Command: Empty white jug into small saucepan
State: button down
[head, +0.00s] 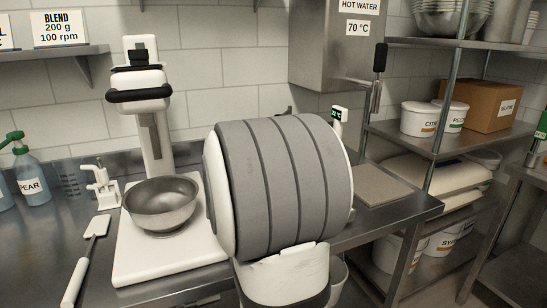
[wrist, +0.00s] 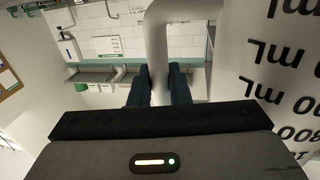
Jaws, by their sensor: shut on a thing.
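My gripper (wrist: 158,90) is shut on the handle of the white jug (wrist: 275,70) in the wrist view. The handle (wrist: 157,40) passes between the dark blue fingers. The jug's pale wall with black mL marks fills the right side of that view, and the marks read upside down in the picture. The jug's rim and contents are out of sight. In the head view my own grey and white arm fills the middle and hides my gripper and the jug. I cannot make out the small saucepan in either view.
A metal bowl (head: 162,204) sits on a white mixer base (head: 140,262) at the left. A shelving rack (head: 440,150) with tubs stands beyond.

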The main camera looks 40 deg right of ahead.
jog(key=shift+r+p, duration=2.6)
jog(key=shift+r, duration=0.05)
jog(key=s+a, duration=0.4)
jog(key=s, duration=0.2)
jog(key=shift+s+a+f+p, duration=0.15)
jog(key=shift+s+a+p, duration=0.15)
jog(key=shift+a+p, duration=0.15)
jog(key=shift+w+d, duration=0.1)
